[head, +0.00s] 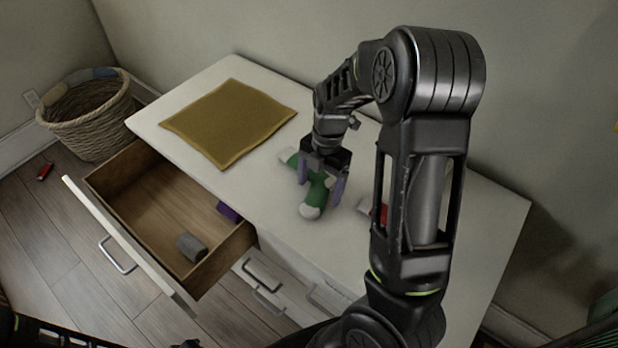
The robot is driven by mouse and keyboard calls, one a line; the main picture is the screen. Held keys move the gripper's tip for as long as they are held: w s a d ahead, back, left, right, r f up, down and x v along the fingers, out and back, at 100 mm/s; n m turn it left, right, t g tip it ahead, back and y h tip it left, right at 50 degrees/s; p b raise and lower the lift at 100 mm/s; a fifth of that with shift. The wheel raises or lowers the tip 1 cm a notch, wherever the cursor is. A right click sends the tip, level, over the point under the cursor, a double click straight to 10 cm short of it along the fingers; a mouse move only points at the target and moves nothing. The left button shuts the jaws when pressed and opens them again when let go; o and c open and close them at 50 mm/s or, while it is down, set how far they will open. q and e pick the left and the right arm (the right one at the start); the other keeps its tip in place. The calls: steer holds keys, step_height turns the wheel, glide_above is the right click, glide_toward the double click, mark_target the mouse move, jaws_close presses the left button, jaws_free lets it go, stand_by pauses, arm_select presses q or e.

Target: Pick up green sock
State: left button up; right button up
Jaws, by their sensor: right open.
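A green sock (317,193) with pale toe and heel ends lies on the white dresser top (400,290). My right gripper (321,186) points down over the sock, with one finger on each side of its middle. The gripper is open, and the gripper body hides part of the sock. I cannot tell whether the fingers touch the sock. My left gripper is not in view; only a dark part of an arm shows at the bottom left.
A mustard cloth (228,120) lies on the dresser top. A red and white item (366,208) is partly behind my right arm. The open drawer (150,205) holds a grey roll (190,247) and a purple item (228,211). A wicker basket (88,115) and a red object (45,171) are on the floor.

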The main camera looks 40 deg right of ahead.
steer(key=shift+c, duration=0.5)
steer(key=c, duration=1.3)
steer(key=shift+r, duration=0.15)
step_height(320, 180, up, 10)
steer(key=shift+b, duration=0.45)
